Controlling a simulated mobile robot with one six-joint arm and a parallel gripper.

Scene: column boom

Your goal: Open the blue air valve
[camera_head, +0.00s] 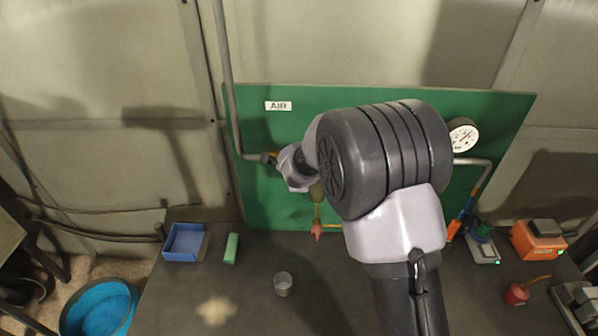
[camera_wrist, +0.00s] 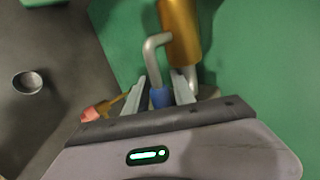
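In the wrist view, a blue sleeve (camera_wrist: 160,97) sits on the end of a bent grey lever (camera_wrist: 153,58) beside a brass-coloured cylinder (camera_wrist: 180,32). My gripper (camera_wrist: 165,88) has one finger on each side of the blue sleeve. The fingers are very close to it, and I cannot tell whether they press on it. In the head view, my arm covers the middle of the green board (camera_head: 290,210), and the blue-sleeved lever and my fingertips are hidden. A white AIR label (camera_head: 278,105) is on the board's upper left.
A grey pipe (camera_head: 226,80) runs down to the board. A gauge (camera_head: 462,135) is at its right. A red-tipped yellow part (camera_wrist: 95,112) is close left of my fingers. A cup (camera_head: 283,284), blue tray (camera_head: 185,242) and green block (camera_head: 231,248) are on the bench (camera_head: 250,310).

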